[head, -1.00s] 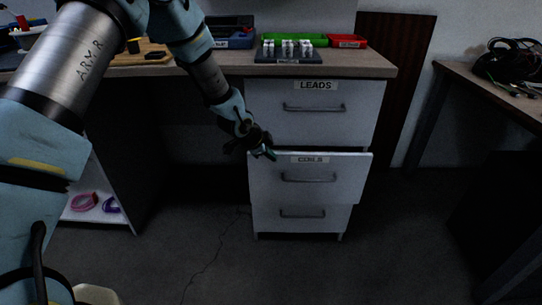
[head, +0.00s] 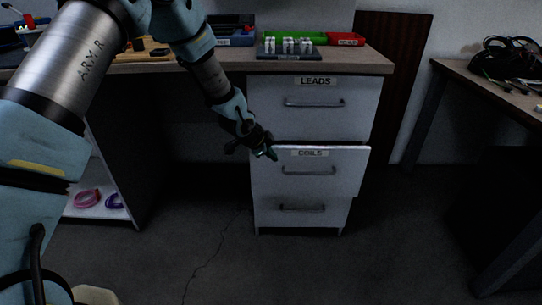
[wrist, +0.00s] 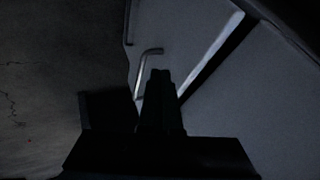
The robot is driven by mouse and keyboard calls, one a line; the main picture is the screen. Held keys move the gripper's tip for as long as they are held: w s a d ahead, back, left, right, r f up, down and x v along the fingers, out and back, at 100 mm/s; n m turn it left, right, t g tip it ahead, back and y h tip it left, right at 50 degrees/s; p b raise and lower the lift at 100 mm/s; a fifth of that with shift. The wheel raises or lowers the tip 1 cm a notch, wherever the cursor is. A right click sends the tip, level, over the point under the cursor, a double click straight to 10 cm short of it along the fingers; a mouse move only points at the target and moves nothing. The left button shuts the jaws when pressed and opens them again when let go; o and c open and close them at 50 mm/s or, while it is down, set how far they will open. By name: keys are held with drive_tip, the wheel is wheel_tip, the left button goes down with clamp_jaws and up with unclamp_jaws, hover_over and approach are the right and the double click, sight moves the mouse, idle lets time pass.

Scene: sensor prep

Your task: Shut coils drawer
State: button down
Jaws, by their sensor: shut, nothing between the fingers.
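The coils drawer (head: 330,182) is the middle front of a white drawer unit under the desk. It carries a "COILS" label and a grey bar handle (head: 308,171). Its front stands out a little from the drawers above and below. My gripper (head: 272,154) is shut and empty at the upper left corner of this drawer front. I cannot tell whether the fingertips touch it. In the wrist view my shut fingers (wrist: 161,78) point at pale drawer fronts, with a bar handle (wrist: 150,52) just beyond them. The picture there is very dark.
The "LEADS" drawer (head: 350,108) above and an unlabelled bottom drawer (head: 280,217) look closed. The desk top (head: 345,62) overhangs the unit and holds a dark block and coloured trays. A second table (head: 480,85) stands right. The floor in front is clear.

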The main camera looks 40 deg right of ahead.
drive_tip(key=v, duration=1)
drive_tip(key=s+d+f+m+g+h+b, duration=0.1)
drive_tip(key=s+d+f+m+h+b, duration=0.35)
drive_tip(key=s+d+f, duration=0.2)
drive_tip(key=m+t+h+b, duration=0.1)
drive_tip(key=m+h+b, duration=0.5)
drive_tip(key=b, duration=0.4)
approach(342, 151)
drive_tip(key=s+d, duration=0.3)
drive_tip(key=d, duration=0.1)
drive_tip(key=shift+w+d+f, duration=0.1)
drive_tip(key=shift+w+d, duration=0.2)
drive_tip(key=shift+w, duration=0.25)
drive_tip(key=shift+w+d+f, duration=0.15)
drive_tip(key=shift+w+d, duration=0.15)
drive_tip(key=shift+w, duration=0.25)
drive_tip(key=shift+w+d, duration=0.45)
drive_tip(key=shift+w, duration=0.05)
drive_tip(key=shift+w+d, duration=0.1)
